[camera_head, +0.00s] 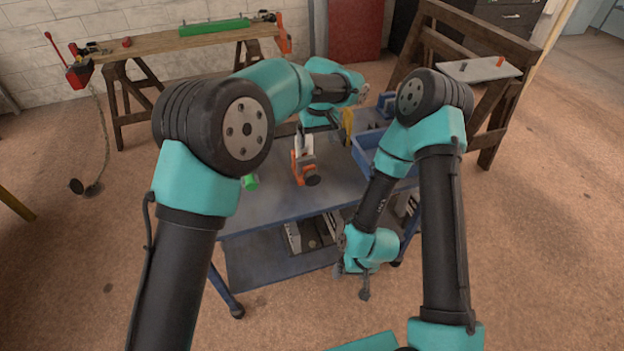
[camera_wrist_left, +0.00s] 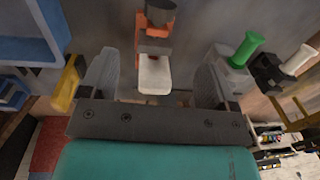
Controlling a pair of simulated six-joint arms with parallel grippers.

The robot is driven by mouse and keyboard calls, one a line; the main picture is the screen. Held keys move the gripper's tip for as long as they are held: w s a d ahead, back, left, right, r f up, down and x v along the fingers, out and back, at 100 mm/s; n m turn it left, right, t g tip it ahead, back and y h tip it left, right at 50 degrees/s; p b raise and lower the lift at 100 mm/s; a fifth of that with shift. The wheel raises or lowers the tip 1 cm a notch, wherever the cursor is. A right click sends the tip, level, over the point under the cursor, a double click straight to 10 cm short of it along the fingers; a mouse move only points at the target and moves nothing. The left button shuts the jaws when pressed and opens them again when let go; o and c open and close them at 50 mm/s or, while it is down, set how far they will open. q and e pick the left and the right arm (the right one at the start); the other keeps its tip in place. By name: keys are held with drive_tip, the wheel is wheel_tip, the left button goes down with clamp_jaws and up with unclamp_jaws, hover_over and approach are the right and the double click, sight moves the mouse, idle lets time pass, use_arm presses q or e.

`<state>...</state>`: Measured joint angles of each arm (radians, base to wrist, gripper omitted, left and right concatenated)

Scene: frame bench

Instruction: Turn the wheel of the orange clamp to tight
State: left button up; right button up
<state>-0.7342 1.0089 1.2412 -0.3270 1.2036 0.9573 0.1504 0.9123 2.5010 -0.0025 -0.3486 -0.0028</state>
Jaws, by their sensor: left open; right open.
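The orange clamp (camera_head: 300,172) stands on the blue-grey table, with a pale block at its top and a dark round wheel (camera_head: 313,180) on its near side. In the left wrist view the clamp (camera_wrist_left: 153,28) is upside down, with its dark wheel (camera_wrist_left: 160,11) at the top edge. My left gripper (camera_wrist_left: 157,72) is open there, its fingers on either side of the pale block (camera_wrist_left: 154,78); I cannot tell whether they touch it. In the head view my left gripper (camera_head: 316,130) is just behind the clamp. My right gripper (camera_head: 356,284) is open and empty, low before the table's front edge.
A blue crate (camera_head: 362,160) stands on the table right of the clamp, with a yellow item (camera_head: 348,123) beside it. A green cylinder (camera_head: 250,183) is to the left. The tabletop (camera_head: 265,208) in front is clear. A wooden workbench (camera_head: 150,45) stands behind.

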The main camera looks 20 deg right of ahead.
sight(313, 173)
use_arm(q)
drive_tip(key=f, duration=1.1)
drive_tip(key=a+f, duration=0.1)
drive_tip(key=f, duration=0.4)
drive_tip(key=shift+a+f, duration=0.1)
drive_tip(key=shift+f, duration=0.15)
drive_tip(key=c, duration=0.9)
